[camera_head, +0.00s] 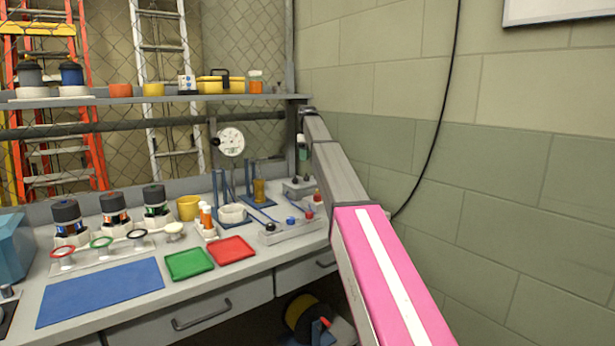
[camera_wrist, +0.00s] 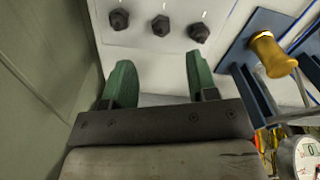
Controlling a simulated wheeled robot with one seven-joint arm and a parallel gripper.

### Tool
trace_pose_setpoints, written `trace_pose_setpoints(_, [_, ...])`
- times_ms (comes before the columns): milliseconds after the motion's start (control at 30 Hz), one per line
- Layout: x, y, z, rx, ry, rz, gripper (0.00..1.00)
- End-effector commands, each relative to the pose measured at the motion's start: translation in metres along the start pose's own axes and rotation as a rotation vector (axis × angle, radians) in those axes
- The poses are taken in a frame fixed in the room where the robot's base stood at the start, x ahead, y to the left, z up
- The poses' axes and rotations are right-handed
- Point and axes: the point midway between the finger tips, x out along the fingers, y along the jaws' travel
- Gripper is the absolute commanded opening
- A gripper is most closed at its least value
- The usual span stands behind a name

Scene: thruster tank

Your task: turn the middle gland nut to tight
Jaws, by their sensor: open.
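Three dark gland nuts stand in a row on a pale plate (camera_wrist: 228,10) at the top of the wrist view: the middle gland nut (camera_wrist: 161,25), one to its left (camera_wrist: 119,19) and one to its right (camera_wrist: 199,33). A short white mark shows near each nut. My gripper (camera_wrist: 158,76) has two green fingers spread apart with nothing between them. The middle nut lies beyond the fingertips, roughly in line with the gap, and is not touched. In the head view my gripper (camera_head: 303,148) hangs above the small grey block (camera_head: 299,188) at the bench's back right.
A yellow-handled part on a blue stand (camera_wrist: 272,55) is right of the nuts. A dial gauge (camera_head: 231,142) stands left of my gripper. A block with coloured knobs (camera_head: 290,228) is in front. The block wall (camera_head: 400,150) is close on the right.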

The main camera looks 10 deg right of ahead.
Motion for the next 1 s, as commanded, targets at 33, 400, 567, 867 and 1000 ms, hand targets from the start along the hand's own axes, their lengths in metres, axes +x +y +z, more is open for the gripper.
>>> trace_pose_setpoints(33, [0.007, -0.001, 0.001, 0.000, -0.001, -0.001, 0.53])
trace_pose_setpoints(400, [0.070, -0.001, 0.001, 0.000, -0.001, -0.001, 0.53])
trace_pose_setpoints(567, [0.089, 0.000, 0.000, 0.000, -0.001, -0.001, 0.53])
trace_pose_setpoints(867, [0.093, 0.000, 0.000, 0.000, 0.000, 0.000, 0.53])
trace_pose_setpoints(1000, [0.093, 0.000, 0.000, 0.000, 0.000, 0.000, 0.17])
